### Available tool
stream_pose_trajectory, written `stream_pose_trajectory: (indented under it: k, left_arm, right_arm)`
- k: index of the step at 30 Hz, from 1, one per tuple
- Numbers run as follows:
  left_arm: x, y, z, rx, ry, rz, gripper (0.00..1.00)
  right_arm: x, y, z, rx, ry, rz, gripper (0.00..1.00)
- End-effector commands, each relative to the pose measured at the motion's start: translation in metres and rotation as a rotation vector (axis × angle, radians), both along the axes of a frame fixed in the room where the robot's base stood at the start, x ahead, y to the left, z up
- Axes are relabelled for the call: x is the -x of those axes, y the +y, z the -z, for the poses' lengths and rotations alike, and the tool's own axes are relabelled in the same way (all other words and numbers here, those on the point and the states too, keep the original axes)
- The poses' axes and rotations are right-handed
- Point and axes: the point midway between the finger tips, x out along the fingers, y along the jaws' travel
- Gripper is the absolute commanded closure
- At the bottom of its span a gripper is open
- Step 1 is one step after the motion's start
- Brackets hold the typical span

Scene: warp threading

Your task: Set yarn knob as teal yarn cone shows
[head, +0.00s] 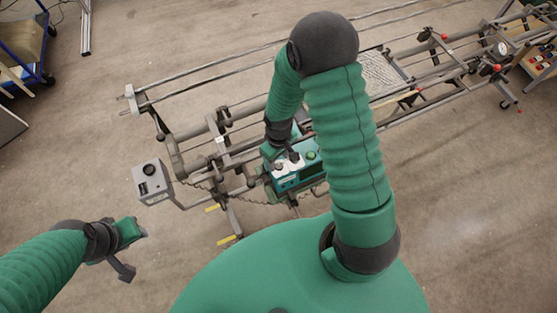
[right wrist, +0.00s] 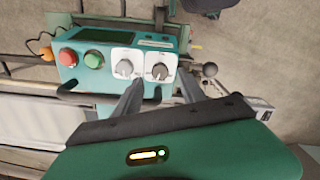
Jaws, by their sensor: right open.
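The teal control box (right wrist: 110,55) in the right wrist view carries a red button (right wrist: 67,57), a green button (right wrist: 94,59) and two knobs on white plates. The left knob (right wrist: 124,68) sits beside the right knob (right wrist: 160,72); their markings are too small to read. My right gripper (right wrist: 160,78) is open, its fingertips on either side of the right knob; contact cannot be told. In the head view, it is over the box (head: 290,182). My left gripper (head: 136,252) is away at lower left; its jaw state is unclear. I cannot make out a teal yarn cone.
A grey box with a black dial (head: 152,182) stands left of the teal box on the metal frame (head: 215,140). A ball-ended lever (right wrist: 210,70) is right of the knobs. A blue cart (head: 28,45) is at upper left. Bare floor lies at lower right.

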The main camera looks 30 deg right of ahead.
Motion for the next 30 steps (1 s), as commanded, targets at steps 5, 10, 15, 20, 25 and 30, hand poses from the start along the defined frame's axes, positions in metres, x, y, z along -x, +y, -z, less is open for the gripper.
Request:
stream_pose_trajectory:
  k: [5,10,15,20,25,30]
  left_arm:
    - [0.0,0.0,-0.005,0.0,0.0,0.0,0.64]
    - [0.0,0.0,-0.005,0.0,0.0,0.0,0.64]
    - [0.0,0.0,-0.005,0.0,0.0,0.0,0.64]
    - [0.0,0.0,-0.005,0.0,0.0,0.0,0.64]
    - [0.0,0.0,-0.005,0.0,0.0,0.0,0.64]
    - [0.0,0.0,-0.004,0.0,0.0,0.0,0.64]
  right_arm:
    - [0.001,0.0,0.024,0.0,0.0,0.0,0.52]
    - [0.0,0.0,0.029,0.001,-0.002,0.001,0.52]
    - [0.0,0.0,0.029,0.001,-0.002,0.001,0.56]
    - [0.0,0.0,0.029,0.001,-0.002,0.001,0.77]
    - [0.0,0.0,0.029,0.001,-0.002,0.001,0.99]
    - [0.0,0.0,0.029,0.001,-0.002,0.007,1.0]
